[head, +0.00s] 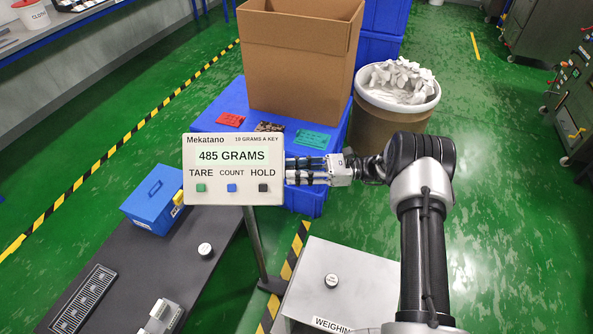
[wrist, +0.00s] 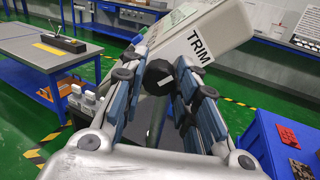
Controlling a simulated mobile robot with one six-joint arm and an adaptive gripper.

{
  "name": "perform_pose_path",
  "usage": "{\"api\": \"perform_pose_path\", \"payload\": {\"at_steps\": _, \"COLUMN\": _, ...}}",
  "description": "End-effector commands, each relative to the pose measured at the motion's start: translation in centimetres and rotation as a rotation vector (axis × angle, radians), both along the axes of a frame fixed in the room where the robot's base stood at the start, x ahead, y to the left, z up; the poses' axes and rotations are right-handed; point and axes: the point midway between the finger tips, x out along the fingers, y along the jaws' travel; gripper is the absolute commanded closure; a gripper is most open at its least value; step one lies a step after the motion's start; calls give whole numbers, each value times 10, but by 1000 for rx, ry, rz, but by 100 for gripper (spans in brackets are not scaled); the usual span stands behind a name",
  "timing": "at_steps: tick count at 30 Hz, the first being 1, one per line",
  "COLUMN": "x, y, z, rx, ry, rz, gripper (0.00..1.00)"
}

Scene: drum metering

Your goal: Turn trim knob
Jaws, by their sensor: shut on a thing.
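The trim knob (wrist: 157,78) is black with a white mark, on the side of the scale display (head: 233,168), beside the word TRIM in the wrist view. The display reads 485 GRAMS and has TARE, COUNT and HOLD keys below. My gripper (head: 291,170) reaches in from the right at the display's right side. In the wrist view my gripper (wrist: 160,75) has a finger on each side of the knob and is shut on it. In the head view the knob is hidden by the display and fingers.
The display stands on a post (head: 254,243). Behind it are a blue crate (head: 215,115) with red and green cards, a cardboard box (head: 295,65) and a drum (head: 392,112) filled with white pieces. A weighing platform (head: 320,285) and a dark bench (head: 150,275) are in front.

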Motion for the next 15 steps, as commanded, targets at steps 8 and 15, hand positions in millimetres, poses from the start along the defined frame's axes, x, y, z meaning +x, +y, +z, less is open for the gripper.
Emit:
{"api": "perform_pose_path", "payload": {"at_steps": 8, "x": 0, "y": 0, "z": -1, "rx": 6, "ry": 176, "rz": 1, "gripper": 96}}
{"api": "perform_pose_path", "payload": {"at_steps": 15, "x": 1, "y": 0, "z": -1, "rx": 12, "ry": 331, "rz": 1, "gripper": 96}}
